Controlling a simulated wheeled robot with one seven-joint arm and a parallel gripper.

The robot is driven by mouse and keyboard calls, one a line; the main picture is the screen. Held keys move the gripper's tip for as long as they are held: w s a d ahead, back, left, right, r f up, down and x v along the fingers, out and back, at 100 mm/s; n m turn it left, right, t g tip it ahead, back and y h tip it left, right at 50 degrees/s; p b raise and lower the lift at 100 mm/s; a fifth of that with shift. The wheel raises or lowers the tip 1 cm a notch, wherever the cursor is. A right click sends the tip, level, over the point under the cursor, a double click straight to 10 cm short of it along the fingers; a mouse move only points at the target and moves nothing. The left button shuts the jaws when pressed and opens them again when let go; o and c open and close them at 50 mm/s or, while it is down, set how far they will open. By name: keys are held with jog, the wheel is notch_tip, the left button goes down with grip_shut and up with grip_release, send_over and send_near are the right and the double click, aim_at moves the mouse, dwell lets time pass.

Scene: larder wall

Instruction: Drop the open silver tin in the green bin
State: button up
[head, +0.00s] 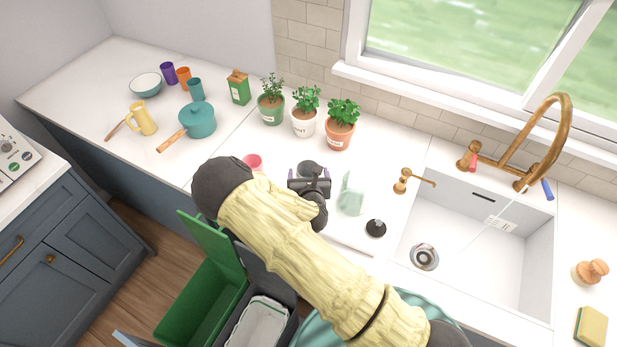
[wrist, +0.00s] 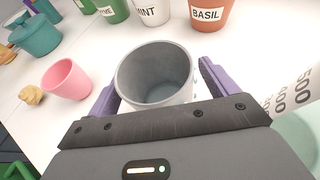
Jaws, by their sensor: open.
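The open silver tin (wrist: 152,72) stands upright on the white counter, its open mouth up and its inside empty and grey. In the head view the tin (head: 307,168) shows only in part behind my gripper (head: 309,180). In the wrist view the purple fingers of my gripper (wrist: 157,88) are open, one on each side of the tin. I cannot tell whether either finger touches it. The green bin (head: 187,310) stands on the floor at the lower left in the head view, with its green lid raised.
A pink cup (head: 252,161) stands left of the tin, with a crumpled yellowish lump (wrist: 31,95) near it. A pale measuring jug (head: 351,195) is close on the right, a black plug (head: 376,229) beyond. Potted herbs (head: 304,115) line the back. A grey bin (head: 240,318) adjoins the green one.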

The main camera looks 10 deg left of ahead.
jog(key=shift+r, duration=0.15)
jog(key=shift+s, duration=0.3)
jog(key=b+v, duration=0.3)
jog(key=v, duration=0.8)
jog(key=shift+s+b, duration=0.15)
jog(key=shift+b, duration=0.25)
jog(key=shift+o, duration=0.4)
jog(key=shift+r, duration=0.1)
